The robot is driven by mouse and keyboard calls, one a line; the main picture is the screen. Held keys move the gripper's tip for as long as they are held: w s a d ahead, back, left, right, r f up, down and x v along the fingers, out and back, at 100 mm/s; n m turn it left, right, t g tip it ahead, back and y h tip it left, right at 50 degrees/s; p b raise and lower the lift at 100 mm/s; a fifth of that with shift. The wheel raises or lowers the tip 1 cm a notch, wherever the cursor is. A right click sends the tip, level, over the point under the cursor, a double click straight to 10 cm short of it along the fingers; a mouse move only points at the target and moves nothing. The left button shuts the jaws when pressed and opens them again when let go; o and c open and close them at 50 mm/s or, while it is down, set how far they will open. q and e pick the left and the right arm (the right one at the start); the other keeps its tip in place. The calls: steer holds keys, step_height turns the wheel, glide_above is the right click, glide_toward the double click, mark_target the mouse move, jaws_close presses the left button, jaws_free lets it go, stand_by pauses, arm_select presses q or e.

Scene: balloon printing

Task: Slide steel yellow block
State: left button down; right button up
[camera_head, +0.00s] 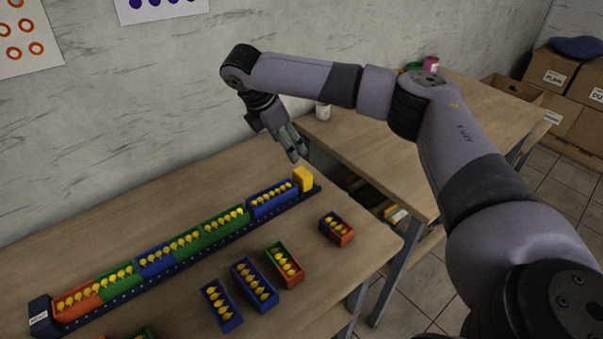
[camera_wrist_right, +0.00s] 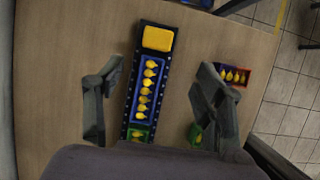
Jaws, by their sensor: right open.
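The yellow block (camera_head: 303,178) sits at the right end of a long dark rail (camera_head: 190,258) on the table. It also shows in the right wrist view (camera_wrist_right: 158,39) at the top end of the rail, just beyond a blue tray (camera_wrist_right: 150,88) of yellow pieces. My right gripper (camera_head: 297,155) is above and just behind the block, apart from it. In the right wrist view its fingers (camera_wrist_right: 155,100) are spread, with the rail and blue tray below between them, and nothing is held. My left gripper is not in view.
Blue, green and orange trays line the rail up to a dark end piece (camera_head: 41,315) at the left. Loose trays, such as a blue one (camera_head: 254,285) and a small one (camera_head: 337,229), stand in front. A second table (camera_head: 390,150) adjoins at the right, with a gap between.

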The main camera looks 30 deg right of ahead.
mark_target(302, 173)
steer(key=p+x, duration=0.1)
steer(key=x, duration=1.2)
steer(key=shift+w+f, duration=0.2)
steer(key=shift+f, duration=0.1)
steer(key=shift+d+f, duration=0.2)
steer(key=shift+f, duration=0.3)
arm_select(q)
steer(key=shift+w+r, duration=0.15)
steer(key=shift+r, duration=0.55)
arm_select(e)
jaws_close()
